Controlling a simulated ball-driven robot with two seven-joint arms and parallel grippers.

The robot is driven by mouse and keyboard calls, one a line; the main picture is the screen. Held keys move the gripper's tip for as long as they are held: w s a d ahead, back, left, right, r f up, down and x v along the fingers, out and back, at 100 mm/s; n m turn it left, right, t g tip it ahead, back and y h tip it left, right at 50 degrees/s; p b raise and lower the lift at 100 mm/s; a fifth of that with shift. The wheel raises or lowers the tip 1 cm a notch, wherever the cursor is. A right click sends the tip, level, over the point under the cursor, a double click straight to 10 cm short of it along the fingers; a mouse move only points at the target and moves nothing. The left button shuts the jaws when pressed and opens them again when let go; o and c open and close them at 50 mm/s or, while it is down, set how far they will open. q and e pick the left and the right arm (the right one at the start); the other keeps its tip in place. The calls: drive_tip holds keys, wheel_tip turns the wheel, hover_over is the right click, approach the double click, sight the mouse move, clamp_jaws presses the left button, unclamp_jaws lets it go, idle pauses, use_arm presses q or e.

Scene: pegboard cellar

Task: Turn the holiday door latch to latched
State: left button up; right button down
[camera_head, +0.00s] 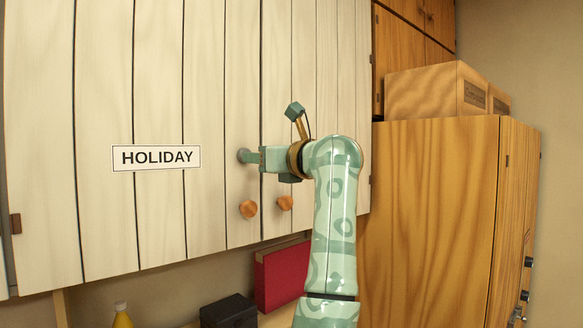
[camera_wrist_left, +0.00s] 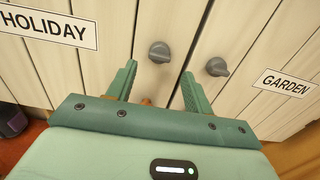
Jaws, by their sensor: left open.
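The holiday door (camera_head: 100,90) is a pale plank cabinet door with a HOLIDAY label (camera_head: 156,157). Its latch is a grey knob (camera_head: 243,155) near the door's right edge. In the left wrist view the knob (camera_wrist_left: 159,52) shows just beyond the fingertips, roughly centred between them, with a small wedge on its right side. I cannot tell whether it is latched. My left gripper (camera_head: 260,157) is open and empty at the door front, close to the knob; its two green fingers (camera_wrist_left: 158,70) are spread apart. My right gripper is not in view.
A second grey knob (camera_wrist_left: 217,67) sits on the neighbouring door labelled GARDEN (camera_wrist_left: 286,83), just right of my fingers. Round wooden pulls (camera_head: 248,209) (camera_head: 285,203) stick out below. A red book (camera_head: 283,275) and black box (camera_head: 229,312) stand beneath. A wooden cabinet (camera_head: 430,220) stands right.

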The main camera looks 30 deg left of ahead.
use_arm(q)
drive_tip(key=b+v, duration=0.2)
drive_tip(key=v, duration=0.8)
drive_tip(key=shift+d, duration=0.35)
